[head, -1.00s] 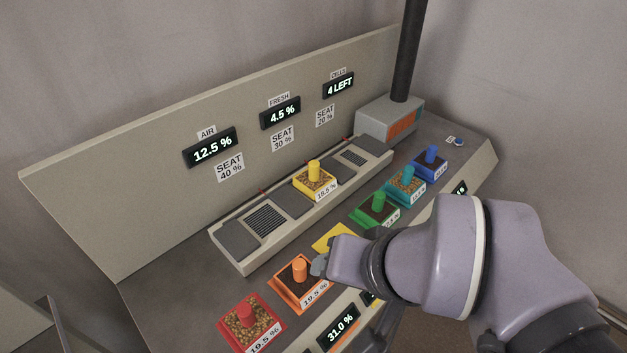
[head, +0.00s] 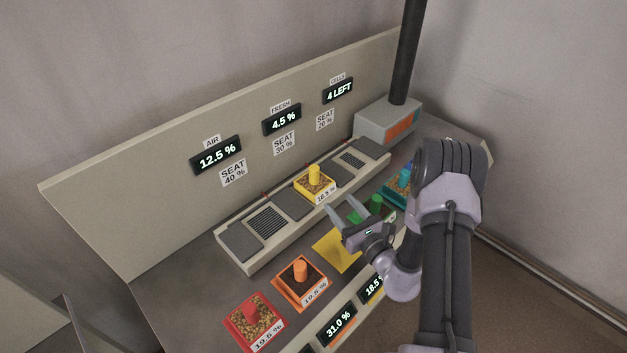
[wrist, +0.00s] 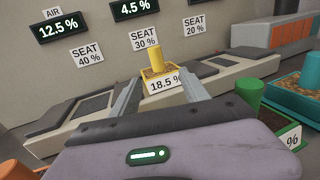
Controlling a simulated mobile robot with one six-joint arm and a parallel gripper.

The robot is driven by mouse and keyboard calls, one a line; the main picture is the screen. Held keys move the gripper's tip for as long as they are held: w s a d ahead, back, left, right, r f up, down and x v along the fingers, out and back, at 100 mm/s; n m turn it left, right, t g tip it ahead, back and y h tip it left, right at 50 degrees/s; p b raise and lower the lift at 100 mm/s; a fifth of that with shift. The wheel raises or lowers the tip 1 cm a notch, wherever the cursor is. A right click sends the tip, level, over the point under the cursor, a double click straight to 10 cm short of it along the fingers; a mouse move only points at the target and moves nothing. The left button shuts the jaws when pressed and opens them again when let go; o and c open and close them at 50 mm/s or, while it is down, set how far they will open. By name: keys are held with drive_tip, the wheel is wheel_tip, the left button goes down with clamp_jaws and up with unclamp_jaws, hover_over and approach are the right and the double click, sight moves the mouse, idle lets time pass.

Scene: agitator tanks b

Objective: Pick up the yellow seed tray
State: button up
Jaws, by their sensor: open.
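The yellow seed tray (head: 316,186) holds brown seed and has a yellow upright knob (head: 314,174) and an 18.5 % label. It sits on the raised beige rail (head: 270,224), near the middle. In the wrist view the yellow tray (wrist: 157,79) shows straight ahead, between and beyond my two fingers. My gripper (head: 346,214) is open and empty, in front of the tray and to its lower right in the head view. Its fingers point toward the tray and appear apart from it.
Red (head: 256,322), orange (head: 299,284), green (head: 375,205) and teal (head: 397,187) trays stand along the front of the console. A bare yellow patch (head: 335,250) lies between orange and green. A grey box (head: 388,123) with a dark post stands at the rail's right end.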

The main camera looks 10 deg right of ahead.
sight(317, 178)
drive_tip(key=x, duration=0.4)
drive_tip(key=b+x, duration=0.1)
drive_tip(key=x, duration=0.4)
drive_tip(key=b+x, duration=0.1)
drive_tip(key=x, duration=0.4)
drive_tip(key=shift+w+a, duration=0.15)
drive_tip(key=shift+a, duration=0.3)
drive_tip(key=shift+r, duration=0.1)
clamp_jaws()
